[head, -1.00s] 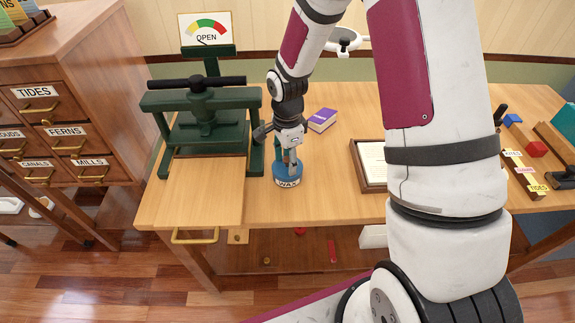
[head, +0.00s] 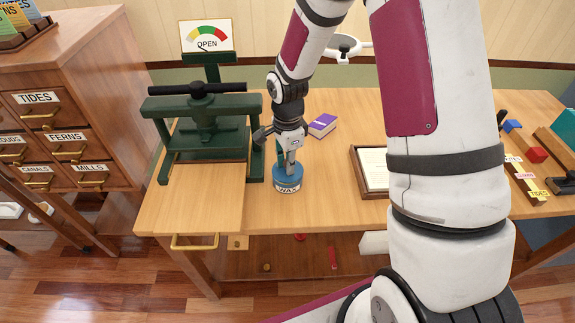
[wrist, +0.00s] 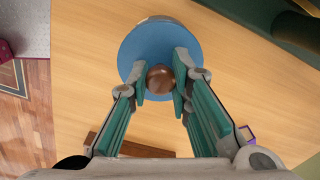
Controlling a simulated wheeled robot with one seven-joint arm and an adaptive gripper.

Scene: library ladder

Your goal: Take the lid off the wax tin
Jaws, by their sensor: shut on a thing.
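The wax tin (head: 288,188) stands on the table, with a white WAX label on its front. Its blue lid (wrist: 140,48) is round with a brown knob (wrist: 160,79) in the middle. My gripper (head: 290,158) points down over the lid. In the wrist view my gripper (wrist: 160,84) has its fingers on both sides of the knob and is shut on it. The lid looks level above the tin; I cannot tell whether a gap shows between them.
A green press (head: 205,125) stands close to the left of the tin. A purple book (head: 322,125) lies behind it to the right. A framed sheet (head: 372,170) lies farther right. The table front by the tin is clear.

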